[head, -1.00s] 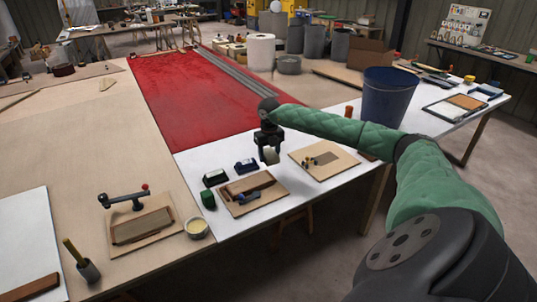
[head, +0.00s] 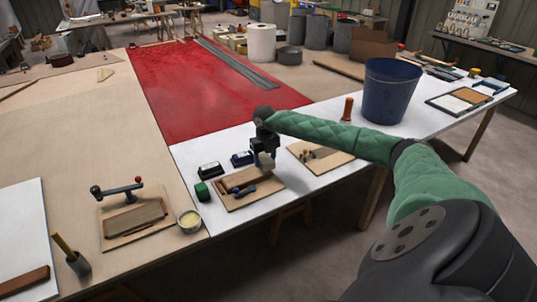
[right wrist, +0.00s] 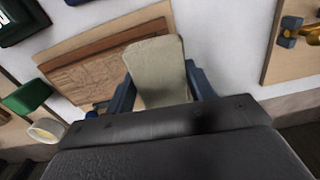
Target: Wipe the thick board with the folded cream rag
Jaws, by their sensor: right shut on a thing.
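My right gripper (head: 264,156) is shut on the folded cream rag (right wrist: 157,70), which sticks out between its two blue-grey fingers in the right wrist view. In the head view the rag (head: 266,162) shows as a small pale patch at the far right part of a light wooden panel (head: 228,204). A brown board (right wrist: 85,77) lies on this panel, and the rag covers part of it in the wrist view. Whether the rag touches the board, I cannot tell. A dark blue tool (head: 245,190) lies on the panel's near side. My left gripper is not in view.
A green block (head: 202,191) and two dark boxes (head: 209,169) (head: 242,158) stand close around the panel. Another panel (head: 335,164) with small parts lies to the right. A blue bucket (head: 390,92) stands further right. A framed block (head: 135,219) and a small bowl (head: 190,220) are at left.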

